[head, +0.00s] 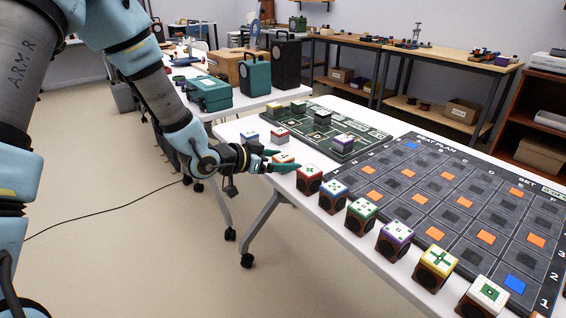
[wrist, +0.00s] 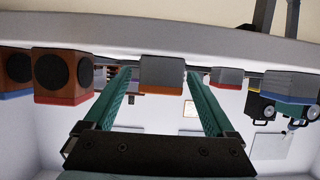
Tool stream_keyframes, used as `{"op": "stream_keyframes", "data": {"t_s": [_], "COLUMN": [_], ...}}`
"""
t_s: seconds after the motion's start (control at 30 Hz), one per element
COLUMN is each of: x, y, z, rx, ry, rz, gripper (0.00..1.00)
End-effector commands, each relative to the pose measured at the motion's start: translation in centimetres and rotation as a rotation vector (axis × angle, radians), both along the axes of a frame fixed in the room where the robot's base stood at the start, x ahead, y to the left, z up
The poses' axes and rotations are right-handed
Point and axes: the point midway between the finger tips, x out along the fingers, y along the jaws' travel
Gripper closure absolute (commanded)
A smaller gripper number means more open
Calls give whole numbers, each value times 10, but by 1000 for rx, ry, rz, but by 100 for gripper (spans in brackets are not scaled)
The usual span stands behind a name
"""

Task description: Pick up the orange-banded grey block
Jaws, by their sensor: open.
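The grey block with an orange band (head: 284,158) stands near the left edge of the white table in the head view, partly hidden by my fingers. In the wrist view, which looks upside down, the orange-banded grey block (wrist: 162,71) appears between the tips of my two teal fingers. My gripper (head: 283,163) is open at this block, with one finger on either side of it in the head view. The fingers also show in the wrist view (wrist: 157,76), spread apart with gaps beside the block. I cannot tell whether either finger touches it.
A red-topped speaker block (head: 309,180) stands close on the near side, first in a row of several. A red-banded grey block (head: 280,136) and a blue-banded one (head: 250,138) stand beyond. The dark seat-plan board (head: 452,222) and a green board (head: 371,147) lie to the right.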

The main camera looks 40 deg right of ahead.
Motion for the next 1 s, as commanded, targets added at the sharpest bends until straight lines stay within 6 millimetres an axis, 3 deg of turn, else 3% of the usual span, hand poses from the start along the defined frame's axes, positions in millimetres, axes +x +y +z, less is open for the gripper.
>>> {"op": "stream_keyframes", "data": {"t_s": [0.3,1.0], "x": [0,0], "y": [-4,-4], "z": [-2,-2], "rx": [0,0], "ry": [0,0], "rz": [1,1], "gripper": [12,91]}}
